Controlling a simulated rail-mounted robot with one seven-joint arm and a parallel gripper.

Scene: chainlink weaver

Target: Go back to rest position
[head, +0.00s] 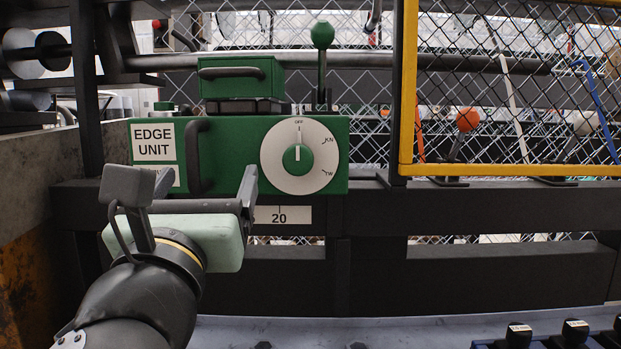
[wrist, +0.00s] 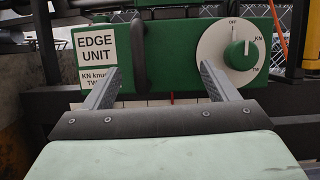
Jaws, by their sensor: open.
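My gripper (head: 205,188) is at the lower left in the head view, in front of the green edge unit (head: 230,150). In the wrist view its two fingers (wrist: 160,88) are spread wide with nothing between them. The edge unit (wrist: 176,80) shows just beyond the fingertips there. Its white dial (head: 299,155) has a green knob whose mark points up to OFF in the head view. The dial (wrist: 232,55) is partly seen in the wrist view, with KN and TW marks. My gripper hides part of the label and the lower left of the unit.
A yellow-framed mesh guard (head: 408,100) stands at the right, with an orange ball-topped lever (head: 467,120) behind it. A green ball-topped lever (head: 322,60) rises from the unit. A dark rail with a "20" plate (head: 280,215) runs below. Black knobs (head: 575,330) sit at the bottom right.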

